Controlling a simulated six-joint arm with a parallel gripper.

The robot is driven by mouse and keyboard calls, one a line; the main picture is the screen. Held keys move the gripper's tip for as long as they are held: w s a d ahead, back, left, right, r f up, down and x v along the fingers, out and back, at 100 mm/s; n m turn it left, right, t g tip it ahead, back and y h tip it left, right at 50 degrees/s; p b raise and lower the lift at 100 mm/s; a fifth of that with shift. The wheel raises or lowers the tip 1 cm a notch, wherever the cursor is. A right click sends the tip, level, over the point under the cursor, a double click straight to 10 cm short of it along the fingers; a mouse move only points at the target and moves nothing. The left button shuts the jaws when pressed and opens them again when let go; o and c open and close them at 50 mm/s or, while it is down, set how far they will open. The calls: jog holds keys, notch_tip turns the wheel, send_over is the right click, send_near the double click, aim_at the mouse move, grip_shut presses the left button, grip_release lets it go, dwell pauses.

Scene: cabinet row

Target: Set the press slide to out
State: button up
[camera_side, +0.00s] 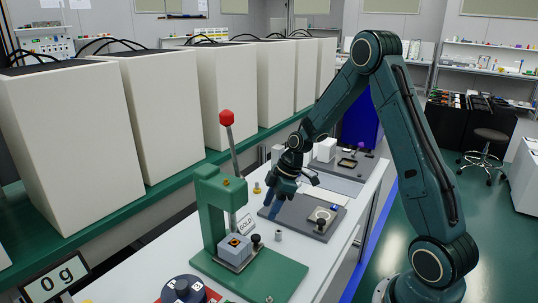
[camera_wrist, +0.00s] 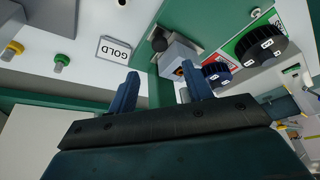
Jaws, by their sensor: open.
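The green press (camera_side: 222,210) stands on a green base plate on the white bench, with a red-balled lever (camera_side: 227,118) upright. Its slide, a pale grey block (camera_side: 234,250) with a copper-coloured centre, is low at the press, with a black knob (camera_side: 255,239) beside it. In the wrist view the block (camera_wrist: 178,58) and black knob (camera_wrist: 159,42) show beyond the fingertips. I cannot tell for sure how far out the slide is. My gripper (camera_side: 277,208) is behind and right of the press, apart from it. Its blue fingers (camera_wrist: 161,84) are open and empty.
A GOLD sign (camera_side: 245,224) stands by the press; a small metal cylinder (camera_side: 278,235) is nearby. A grey tray (camera_side: 300,220) lies below my gripper. Black dials (camera_side: 184,290) are at the front. Tall white cabinets (camera_side: 150,115) line the left.

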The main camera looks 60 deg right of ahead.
aim_at(256, 236)
jog(key=x, duration=1)
jog(key=shift+w+f, duration=0.1)
jog(key=shift+f, duration=0.2)
grip_shut()
